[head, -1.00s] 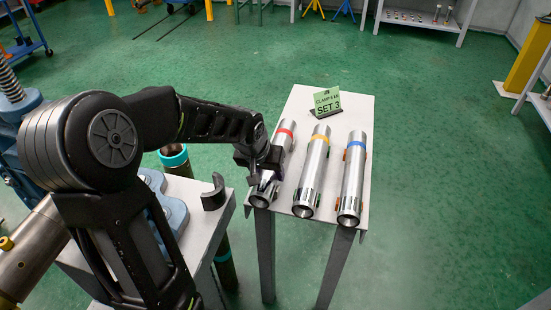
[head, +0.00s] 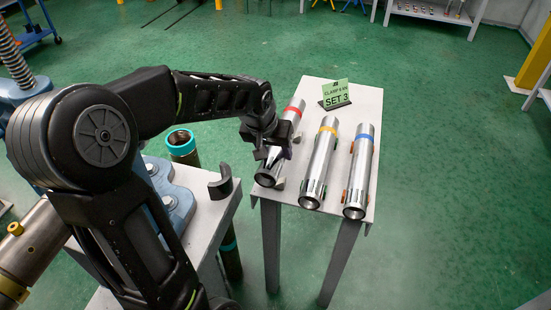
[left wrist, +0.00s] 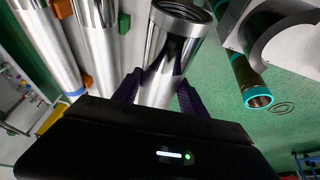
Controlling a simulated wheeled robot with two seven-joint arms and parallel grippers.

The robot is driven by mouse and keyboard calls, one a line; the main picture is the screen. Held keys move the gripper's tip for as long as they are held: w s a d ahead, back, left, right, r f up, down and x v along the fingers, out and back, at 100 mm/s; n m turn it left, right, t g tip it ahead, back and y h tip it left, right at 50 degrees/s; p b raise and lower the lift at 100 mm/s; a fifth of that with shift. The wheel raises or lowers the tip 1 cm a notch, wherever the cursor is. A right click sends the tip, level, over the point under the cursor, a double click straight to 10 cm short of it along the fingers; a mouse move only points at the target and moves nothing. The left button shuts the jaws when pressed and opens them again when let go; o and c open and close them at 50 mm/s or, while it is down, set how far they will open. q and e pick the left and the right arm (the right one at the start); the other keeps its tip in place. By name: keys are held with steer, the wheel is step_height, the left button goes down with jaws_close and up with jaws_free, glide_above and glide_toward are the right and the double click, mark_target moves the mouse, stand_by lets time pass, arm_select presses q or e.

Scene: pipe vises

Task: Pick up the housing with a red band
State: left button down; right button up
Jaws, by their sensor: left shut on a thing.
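The housing with a red band (head: 296,106) is a silver tube at the left side of the narrow table (head: 318,88). My left gripper (head: 275,150) is shut around it nearer its front end. In the left wrist view the two dark fingers (left wrist: 160,92) straddle the silver tube (left wrist: 176,52), whose open threaded end points up. Small grey supports (head: 280,184) show beside the tube, which looks slightly raised from them; the gap is hard to judge. The red band is not seen in the left wrist view. My right gripper is not in view.
A yellow-banded housing (head: 321,155) lies close on the right, and a blue-banded housing (head: 358,170) beyond it. A green SET 3 sign (head: 336,95) stands behind. A grey bench (head: 210,215) with a dark curved piece (head: 221,184) is at left, near a teal-ended pipe (head: 182,142).

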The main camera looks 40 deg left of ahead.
arm_select(q)
step_height(320, 180, up, 6)
steer(key=shift+f, duration=0.25)
steer(key=shift+w+d, duration=0.1)
stand_by(0.4)
steer(key=shift+w+d+p, duration=0.15)
steer(key=shift+d+p, duration=0.15)
steer(key=w+d+m+h+p, duration=0.1)
steer(key=w+d+m+p, duration=0.1)
steer(key=d, duration=0.6)
steer(key=w+d+m+p, duration=0.2)
steer(key=d, duration=0.6)
steer(key=shift+w+d+h, duration=0.25)
steer(key=shift+d+h, duration=0.05)
steer(key=shift+h, duration=0.1)
steer(key=shift+s+d+r, duration=0.1)
